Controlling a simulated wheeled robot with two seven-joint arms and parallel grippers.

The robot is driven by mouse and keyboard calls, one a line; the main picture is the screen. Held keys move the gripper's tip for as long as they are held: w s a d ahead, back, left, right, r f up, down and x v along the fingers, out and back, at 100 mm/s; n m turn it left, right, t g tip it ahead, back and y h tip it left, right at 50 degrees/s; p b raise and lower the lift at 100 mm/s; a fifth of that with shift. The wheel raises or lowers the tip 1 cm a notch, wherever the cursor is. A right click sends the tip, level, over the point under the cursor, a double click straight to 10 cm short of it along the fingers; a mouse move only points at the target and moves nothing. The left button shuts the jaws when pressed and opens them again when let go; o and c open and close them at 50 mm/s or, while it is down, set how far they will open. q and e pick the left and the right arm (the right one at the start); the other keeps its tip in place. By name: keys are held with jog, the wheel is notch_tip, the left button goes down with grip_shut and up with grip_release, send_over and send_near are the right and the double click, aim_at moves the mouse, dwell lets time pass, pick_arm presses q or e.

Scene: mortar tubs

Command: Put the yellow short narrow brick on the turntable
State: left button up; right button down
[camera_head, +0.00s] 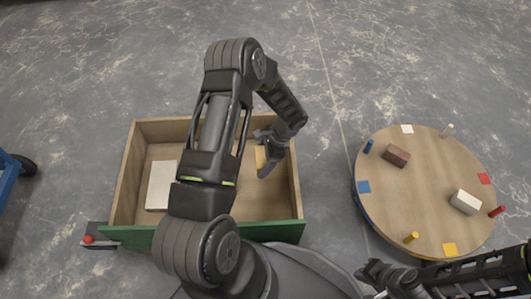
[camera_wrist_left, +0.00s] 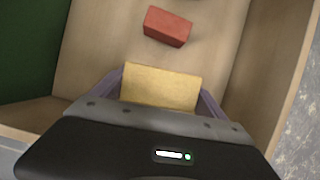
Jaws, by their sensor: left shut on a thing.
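The yellow brick (camera_head: 260,156) is inside the wooden box, towards its right side. My left gripper (camera_head: 266,165) reaches down into the box and is shut on this brick. In the left wrist view the yellow brick (camera_wrist_left: 160,88) sits between the two purple fingers (camera_wrist_left: 160,95). I cannot tell whether it touches the box floor. The round wooden turntable (camera_head: 425,222) stands to the right of the box. It carries a brown brick (camera_head: 397,155), a white brick (camera_head: 465,202), several coloured pegs and coloured squares. My right gripper (camera_head: 368,277) is at the bottom, below the turntable; its fingers are unclear.
The wooden box (camera_head: 118,190) has a green front wall (camera_head: 275,232). A white slab (camera_head: 161,185) lies in its left part. A red brick (camera_wrist_left: 167,27) lies in the box beyond the yellow one. Bare floor separates box and turntable. A blue frame with a wheel (camera_head: 22,165) stands far left.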

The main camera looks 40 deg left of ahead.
pick_arm(q)
jog(key=w+d+r, duration=0.1)
jog(key=d+r, duration=0.4)
jog(key=r, duration=0.6)
jog(key=w+d+r+m, duration=0.1)
jog(key=w+d+r, duration=0.1)
jog(key=d+r, duration=0.4)
jog(key=w+d+r, duration=0.1)
jog(key=d+r, duration=0.5)
jog(key=r, duration=1)
jog(key=shift+w+m+t, duration=0.25)
jog(key=shift+m+t, duration=0.05)
